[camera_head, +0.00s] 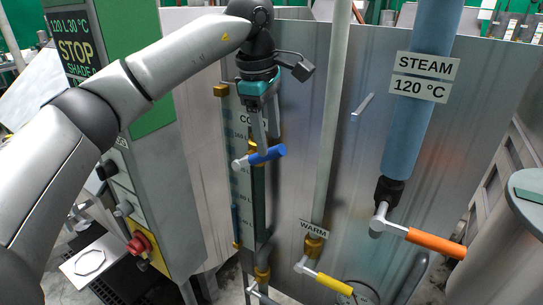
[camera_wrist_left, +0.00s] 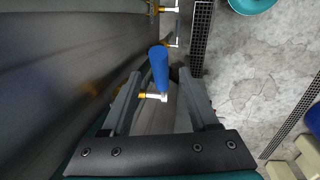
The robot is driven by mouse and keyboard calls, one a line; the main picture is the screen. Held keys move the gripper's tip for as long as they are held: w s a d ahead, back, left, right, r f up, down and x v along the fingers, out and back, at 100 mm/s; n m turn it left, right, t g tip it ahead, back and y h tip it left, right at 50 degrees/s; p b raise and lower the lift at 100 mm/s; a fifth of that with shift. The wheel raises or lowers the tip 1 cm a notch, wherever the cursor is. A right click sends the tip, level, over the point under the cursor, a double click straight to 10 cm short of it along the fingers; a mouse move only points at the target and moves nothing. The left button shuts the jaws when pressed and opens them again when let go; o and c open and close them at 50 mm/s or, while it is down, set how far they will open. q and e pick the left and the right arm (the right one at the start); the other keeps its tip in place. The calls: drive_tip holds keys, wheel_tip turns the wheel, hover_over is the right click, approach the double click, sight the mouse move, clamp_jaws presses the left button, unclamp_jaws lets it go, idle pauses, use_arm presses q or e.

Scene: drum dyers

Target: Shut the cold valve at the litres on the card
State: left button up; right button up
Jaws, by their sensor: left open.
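The cold valve's blue lever (camera_head: 267,154) points to the right, across its vertical pipe, below the partly hidden COLD label (camera_head: 250,119). My left gripper (camera_head: 261,138) hangs pointing down just above and behind the lever. In the left wrist view the blue lever (camera_wrist_left: 159,70) shows between the two open fingers, with room on both sides; I cannot tell whether they touch it.
The warm valve's yellow lever (camera_head: 334,284) is low in the middle. The steam valve's orange lever (camera_head: 436,243) is at right under a blue pipe (camera_head: 424,90). A red stop button (camera_head: 139,243) is on the cabinet at left. A pale pipe (camera_head: 334,120) rises right of the gripper.

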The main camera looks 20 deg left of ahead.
use_arm(q)
wheel_tip(320, 180, up, 8)
drive_tip(key=s, duration=0.1)
drive_tip(key=shift+s+a+f, duration=0.15)
drive_tip(key=shift+a+f, duration=0.05)
drive_tip(key=shift+f, duration=0.05)
drive_tip(key=shift+f, duration=0.1)
